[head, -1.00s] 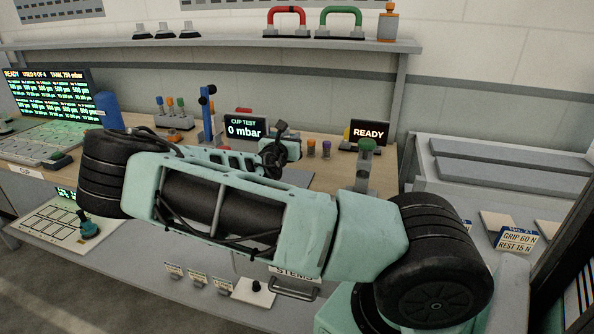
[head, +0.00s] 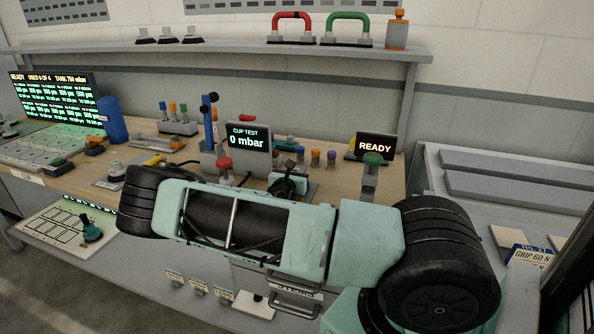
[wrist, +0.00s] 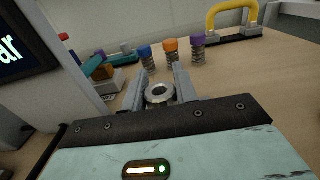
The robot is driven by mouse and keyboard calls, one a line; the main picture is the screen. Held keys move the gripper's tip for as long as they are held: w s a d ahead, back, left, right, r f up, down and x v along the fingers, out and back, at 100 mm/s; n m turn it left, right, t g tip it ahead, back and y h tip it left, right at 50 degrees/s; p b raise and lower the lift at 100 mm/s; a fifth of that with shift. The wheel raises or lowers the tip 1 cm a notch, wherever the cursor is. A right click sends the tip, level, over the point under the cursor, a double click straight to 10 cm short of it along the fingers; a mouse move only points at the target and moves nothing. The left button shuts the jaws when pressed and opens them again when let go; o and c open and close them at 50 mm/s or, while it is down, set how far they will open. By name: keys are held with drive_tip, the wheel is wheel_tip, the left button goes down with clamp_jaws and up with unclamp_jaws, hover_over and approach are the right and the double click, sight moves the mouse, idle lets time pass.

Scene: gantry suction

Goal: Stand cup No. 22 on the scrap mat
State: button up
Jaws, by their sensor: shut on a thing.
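In the wrist view my gripper (wrist: 160,88) is shut on a round metal fitting (wrist: 160,93) with a hole in its top. I take this for the top of the held cup; the rest of it is hidden below the jaws, and no number is readable. I cannot pick out the scrap mat in either view.
The cup test display (head: 247,138) reads 0 mbar and stands close to the left in the wrist view (wrist: 22,48). Blue (wrist: 145,56), orange (wrist: 171,50) and purple (wrist: 198,48) topped spring cups stand ahead. A READY display (head: 375,146) and green-topped post (head: 371,172) are to the right.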

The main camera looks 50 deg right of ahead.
drive_tip(key=shift+f, duration=0.25)
drive_tip(key=shift+f, duration=0.2)
drive_tip(key=o, duration=1.1)
drive_tip(key=shift+c, duration=0.2)
drive_tip(key=shift+r, duration=0.1)
drive_tip(key=shift+r, duration=0.2)
drive_tip(key=b+v, duration=0.3)
drive_tip(key=v, duration=0.7)
drive_tip(key=shift+s+a+f, duration=0.1)
drive_tip(key=shift+a+f, duration=0.1)
drive_tip(key=shift+a, duration=0.2)
drive_tip(key=shift+s+a+r+b, duration=0.1)
drive_tip(key=shift+s+a+b, duration=0.2)
drive_tip(key=shift+a, duration=0.25)
